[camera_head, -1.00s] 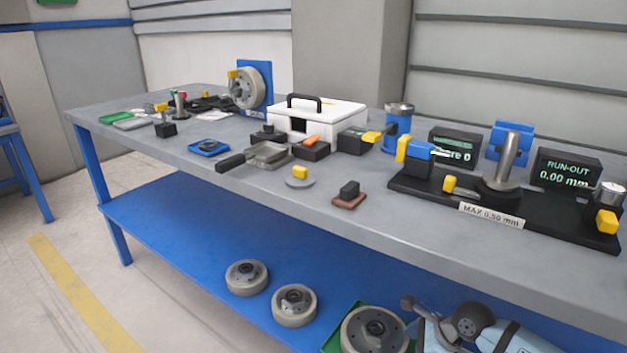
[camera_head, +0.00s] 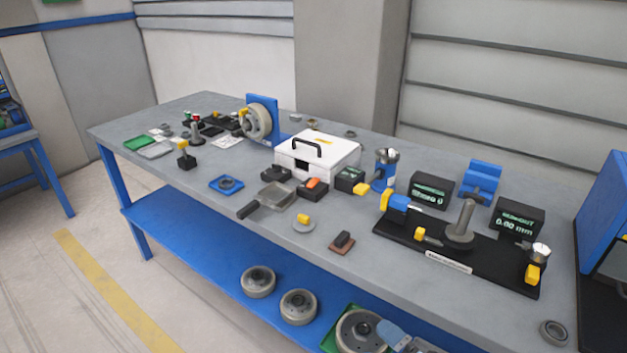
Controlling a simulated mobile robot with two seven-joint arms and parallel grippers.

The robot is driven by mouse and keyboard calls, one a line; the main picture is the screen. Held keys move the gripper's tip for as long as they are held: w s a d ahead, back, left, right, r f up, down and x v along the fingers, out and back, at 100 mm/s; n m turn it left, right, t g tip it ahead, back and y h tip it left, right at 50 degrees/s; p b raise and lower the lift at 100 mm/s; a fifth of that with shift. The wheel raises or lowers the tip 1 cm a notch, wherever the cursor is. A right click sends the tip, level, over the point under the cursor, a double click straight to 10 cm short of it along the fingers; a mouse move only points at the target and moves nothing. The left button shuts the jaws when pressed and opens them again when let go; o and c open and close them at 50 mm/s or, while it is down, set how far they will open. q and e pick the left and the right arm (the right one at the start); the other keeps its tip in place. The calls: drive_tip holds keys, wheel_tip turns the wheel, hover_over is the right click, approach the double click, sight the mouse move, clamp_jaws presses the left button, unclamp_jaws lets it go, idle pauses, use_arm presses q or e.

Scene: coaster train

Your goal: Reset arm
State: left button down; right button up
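Neither of my grippers shows in the head view. The long grey workbench (camera_head: 300,255) runs from the back left to the front right, with a blue lower shelf (camera_head: 195,243). No gripper is seen touching anything on it.
On the bench stand a white case (camera_head: 318,158), a black gauge base (camera_head: 395,232) with a grey post, a blue-backed wheel stand (camera_head: 262,119) and a grey pan (camera_head: 275,196). Grey wheels (camera_head: 258,282) lie on the shelf. A blue unit (camera_head: 605,210) stands at right. The floor at left is clear.

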use_arm(q)
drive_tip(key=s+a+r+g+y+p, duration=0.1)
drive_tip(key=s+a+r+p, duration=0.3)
drive_tip(key=p, duration=1)
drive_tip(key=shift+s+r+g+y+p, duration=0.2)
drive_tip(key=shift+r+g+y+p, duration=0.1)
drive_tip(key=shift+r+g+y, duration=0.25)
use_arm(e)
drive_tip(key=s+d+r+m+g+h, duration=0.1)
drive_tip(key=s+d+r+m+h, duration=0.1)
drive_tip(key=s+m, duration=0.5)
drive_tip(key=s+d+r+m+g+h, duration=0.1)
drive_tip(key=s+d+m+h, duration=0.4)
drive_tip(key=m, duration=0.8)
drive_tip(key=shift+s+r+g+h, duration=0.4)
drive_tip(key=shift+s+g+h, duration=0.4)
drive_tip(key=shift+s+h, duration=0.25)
